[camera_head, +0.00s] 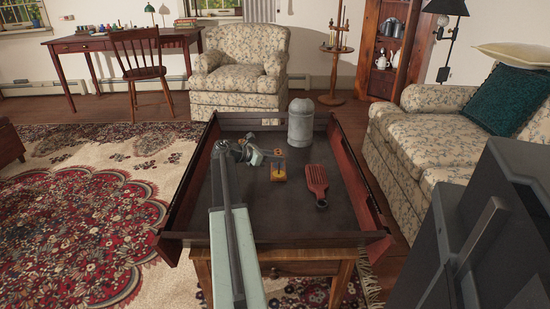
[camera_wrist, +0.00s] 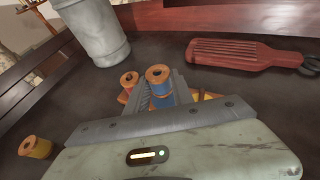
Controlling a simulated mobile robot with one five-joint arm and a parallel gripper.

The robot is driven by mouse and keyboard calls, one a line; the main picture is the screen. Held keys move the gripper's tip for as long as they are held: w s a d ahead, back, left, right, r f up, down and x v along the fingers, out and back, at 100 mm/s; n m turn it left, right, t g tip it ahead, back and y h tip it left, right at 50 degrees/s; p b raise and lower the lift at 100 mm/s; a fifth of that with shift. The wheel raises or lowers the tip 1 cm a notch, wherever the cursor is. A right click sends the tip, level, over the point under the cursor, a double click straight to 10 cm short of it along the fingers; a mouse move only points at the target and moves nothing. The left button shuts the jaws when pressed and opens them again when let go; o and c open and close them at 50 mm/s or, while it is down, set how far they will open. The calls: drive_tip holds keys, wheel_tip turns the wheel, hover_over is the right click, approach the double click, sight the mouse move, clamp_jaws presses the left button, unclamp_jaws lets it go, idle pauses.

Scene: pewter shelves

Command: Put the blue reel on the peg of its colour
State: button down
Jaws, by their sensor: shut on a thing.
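My gripper (camera_wrist: 163,92) is shut on the blue reel (camera_wrist: 160,90), which has an orange-brown top flange with a dark centre hole. The reel is upright between the fingers. Just left of it is a reddish reel (camera_wrist: 129,80). An orange-yellow peg base (camera_head: 279,178) stands on the dark table top; in the wrist view it is mostly hidden behind my gripper. I cannot tell whether the blue reel touches a peg. A yellow reel (camera_wrist: 37,147) stands apart at the lower left of the wrist view.
A grey lidded canister (camera_head: 300,124) stands behind the peg base. A red slotted brush-like object (camera_head: 316,182) lies to its right. The table (camera_head: 285,228) has raised reddish side walls. Its near part is clear.

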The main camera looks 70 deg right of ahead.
drive_tip(key=shift+f+b, duration=0.4)
drive_tip(key=shift+f, duration=0.05)
drive_tip(key=c, duration=1)
unclamp_jaws()
drive_tip(key=p+v, duration=0.3)
drive_tip(key=v, duration=0.4)
drive_tip(key=shift+w+a+r, duration=0.15)
drive_tip(key=shift+a+r, duration=0.15)
drive_tip(key=shift+f, duration=0.1)
